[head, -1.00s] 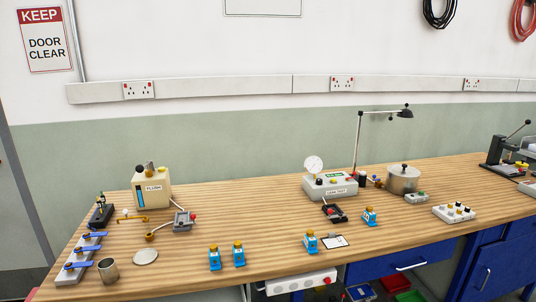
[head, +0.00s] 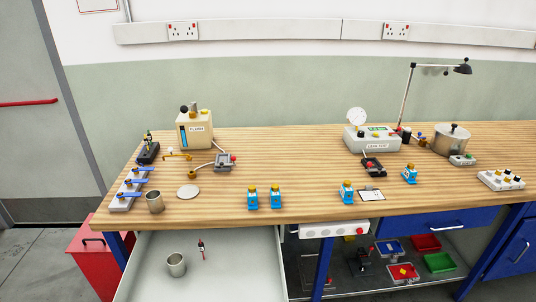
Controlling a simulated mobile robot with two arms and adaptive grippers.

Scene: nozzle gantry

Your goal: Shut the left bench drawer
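The left bench drawer (head: 228,268) stands pulled out below the left part of the wooden bench top (head: 320,207). Its pale grey inside is open to view, and its front panel is cut off by the lower picture edge. A metal cup (head: 176,265) and a small dark and red tool (head: 201,249) are inside it. Neither of my grippers is in view.
A red cabinet (head: 92,262) stands left of the drawer. A blue drawer (head: 432,225) at the right looks shut. A shelf below holds red (head: 427,242) and green (head: 438,262) trays. Bare floor (head: 38,262) lies at the far left.

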